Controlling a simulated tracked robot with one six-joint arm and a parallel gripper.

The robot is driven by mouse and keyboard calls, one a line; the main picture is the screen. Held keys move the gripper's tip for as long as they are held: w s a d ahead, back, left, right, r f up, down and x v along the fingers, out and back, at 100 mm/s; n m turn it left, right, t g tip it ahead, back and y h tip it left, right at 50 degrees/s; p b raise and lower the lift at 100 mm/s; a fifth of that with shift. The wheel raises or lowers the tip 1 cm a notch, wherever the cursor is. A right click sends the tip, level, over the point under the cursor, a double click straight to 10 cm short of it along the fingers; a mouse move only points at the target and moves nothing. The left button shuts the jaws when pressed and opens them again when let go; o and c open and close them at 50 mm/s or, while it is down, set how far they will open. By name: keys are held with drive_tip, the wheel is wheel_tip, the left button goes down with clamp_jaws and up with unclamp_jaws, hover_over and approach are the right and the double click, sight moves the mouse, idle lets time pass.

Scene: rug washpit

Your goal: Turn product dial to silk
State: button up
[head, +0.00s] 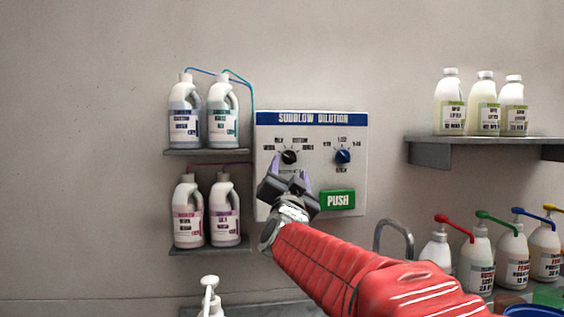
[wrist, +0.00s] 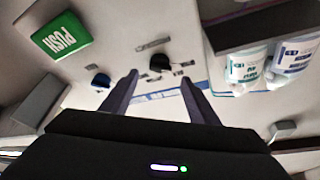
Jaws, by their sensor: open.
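The black product dial (head: 289,157) is the left knob on the white dilution panel (head: 350,185), with small labels around it. "Silk" cannot be read for certain among the labels, and the dial's pointer direction is too small to tell. My gripper (head: 290,166) is open in front of the panel, with its fingertips to the left and right of the black dial in this view. In the wrist view the black dial (wrist: 160,62) shows just beyond and between the open fingertips (wrist: 160,78). I cannot tell whether they touch it.
A blue dial (head: 342,156) sits right of the black one, above a green PUSH button (head: 338,200). Shelves with jugs (head: 185,115) stand left of the panel. Bottles (head: 485,105) stand on the right shelf (head: 480,142), with pump bottles (head: 478,260) below.

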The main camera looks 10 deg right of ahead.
sight(289, 159)
drive_tip(key=shift+x, duration=3.35)
drive_tip(key=shift+c, duration=0.5)
drive_tip(key=c, duration=0.9)
drive_tip(key=shift+a, duration=0.2)
drive_tip(key=shift+c, duration=0.3)
drive_tip(key=shift+d, duration=0.1)
